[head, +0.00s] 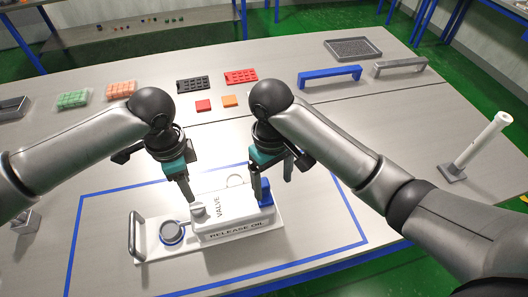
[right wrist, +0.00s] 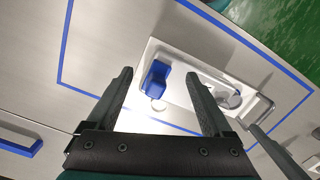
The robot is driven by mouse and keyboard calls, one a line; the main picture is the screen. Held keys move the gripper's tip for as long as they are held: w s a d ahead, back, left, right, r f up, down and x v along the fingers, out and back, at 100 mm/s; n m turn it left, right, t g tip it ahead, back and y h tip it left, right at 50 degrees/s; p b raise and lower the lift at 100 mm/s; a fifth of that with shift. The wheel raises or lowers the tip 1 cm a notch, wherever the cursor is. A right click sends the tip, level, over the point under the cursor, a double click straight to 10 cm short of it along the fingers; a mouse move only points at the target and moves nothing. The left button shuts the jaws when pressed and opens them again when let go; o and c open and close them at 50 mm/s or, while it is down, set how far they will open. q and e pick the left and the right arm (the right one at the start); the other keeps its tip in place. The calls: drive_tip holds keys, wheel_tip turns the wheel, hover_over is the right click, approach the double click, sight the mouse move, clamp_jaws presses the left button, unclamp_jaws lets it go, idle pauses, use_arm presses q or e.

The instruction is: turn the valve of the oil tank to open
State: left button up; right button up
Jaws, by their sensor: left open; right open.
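The white oil tank (head: 238,222), marked "VALVE" and "RELEASE OIL", sits on a white base plate inside a blue taped outline. A blue block-like part (head: 266,193) is at its right end; it also shows in the right wrist view (right wrist: 155,78). A grey knob (head: 198,212) is at its left end. I cannot tell which part is the valve. My left gripper (head: 184,188) is open above the grey knob, apart from it as far as I can see. My right gripper (head: 276,182) is open over the blue part, which lies between its fingers in the right wrist view.
A round cup with a blue ring (head: 172,232) and a grey handle (head: 138,237) are at the plate's left. Red and orange squares (head: 203,106), black and red trays (head: 241,76) and a blue bracket (head: 329,76) lie farther back. A white post (head: 482,145) stands right.

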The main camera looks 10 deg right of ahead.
sight(264, 191)
drive_tip(key=w+a+r+m+t, duration=0.1)
drive_tip(key=w+r+m, duration=0.25)
drive_tip(key=r, duration=0.25)
drive_tip(key=shift+m, duration=0.25)
drive_tip(key=f, duration=1.5)
drive_tip(key=shift+s+a, duration=0.15)
drive_tip(key=shift+s, duration=0.1)
drive_tip(key=shift+c, duration=0.2)
clamp_jaws()
